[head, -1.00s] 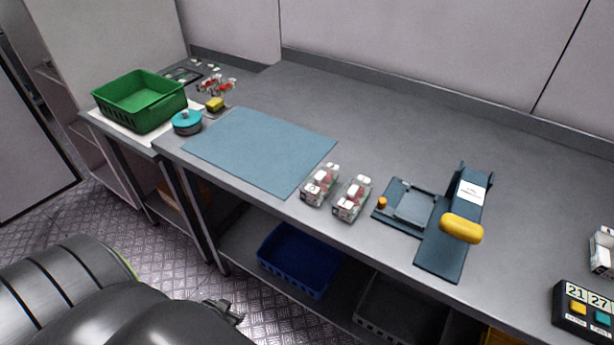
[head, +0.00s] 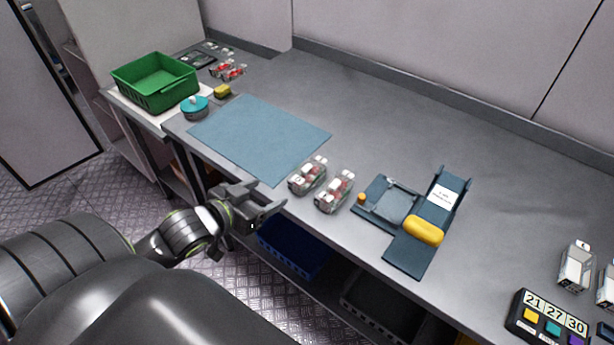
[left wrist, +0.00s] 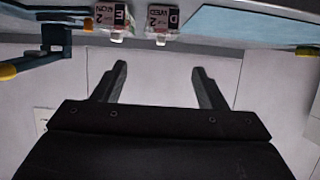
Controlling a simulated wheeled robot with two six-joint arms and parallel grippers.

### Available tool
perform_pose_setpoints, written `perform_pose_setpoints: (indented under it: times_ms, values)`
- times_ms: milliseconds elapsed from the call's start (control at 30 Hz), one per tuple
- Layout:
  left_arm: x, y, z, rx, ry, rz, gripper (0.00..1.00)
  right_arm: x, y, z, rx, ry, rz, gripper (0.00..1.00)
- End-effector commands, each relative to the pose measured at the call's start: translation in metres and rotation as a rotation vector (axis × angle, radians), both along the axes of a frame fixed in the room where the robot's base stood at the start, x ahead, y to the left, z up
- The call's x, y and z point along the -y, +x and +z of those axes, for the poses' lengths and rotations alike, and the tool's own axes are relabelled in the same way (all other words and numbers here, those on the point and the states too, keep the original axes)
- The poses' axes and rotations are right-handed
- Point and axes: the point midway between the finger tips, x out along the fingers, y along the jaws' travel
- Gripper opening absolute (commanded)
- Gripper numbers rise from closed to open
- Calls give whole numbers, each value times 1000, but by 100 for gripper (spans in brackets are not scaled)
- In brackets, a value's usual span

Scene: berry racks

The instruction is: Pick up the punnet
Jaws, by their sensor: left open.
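Two clear punnets with red berries stand side by side near the table's front edge in the head view, a left punnet (head: 308,176) and a right punnet (head: 334,191). My left gripper (head: 279,203) is open and empty, in front of the table edge, to the left of and nearer than the left punnet. Its two fingers (left wrist: 158,82) stand apart in the left wrist view with nothing between them. My right gripper is not in view.
A blue mat (head: 262,137) lies left of the punnets. A dark blue scale and stand (head: 404,258) with a yellow roll (head: 425,230) is to their right. A green crate (head: 157,94) stands far left. The table behind the punnets is clear.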

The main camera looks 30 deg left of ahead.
Motion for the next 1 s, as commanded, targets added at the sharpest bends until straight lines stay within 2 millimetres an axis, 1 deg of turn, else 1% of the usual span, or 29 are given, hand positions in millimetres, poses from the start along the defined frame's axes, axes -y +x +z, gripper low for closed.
perform_pose_setpoints:
  times_ms: [167,500,600,867,1000]
  values:
    - [2,29,-12,3,-5,3,65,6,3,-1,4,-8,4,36]
    - [7,88,-36,0,-4,2,65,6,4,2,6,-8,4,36]
    - [7,98,-41,-1,-3,1,65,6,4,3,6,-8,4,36]
    - [8,112,-45,-1,-2,1,65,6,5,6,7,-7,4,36]
    - [9,129,-48,0,-3,1,65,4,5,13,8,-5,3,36]
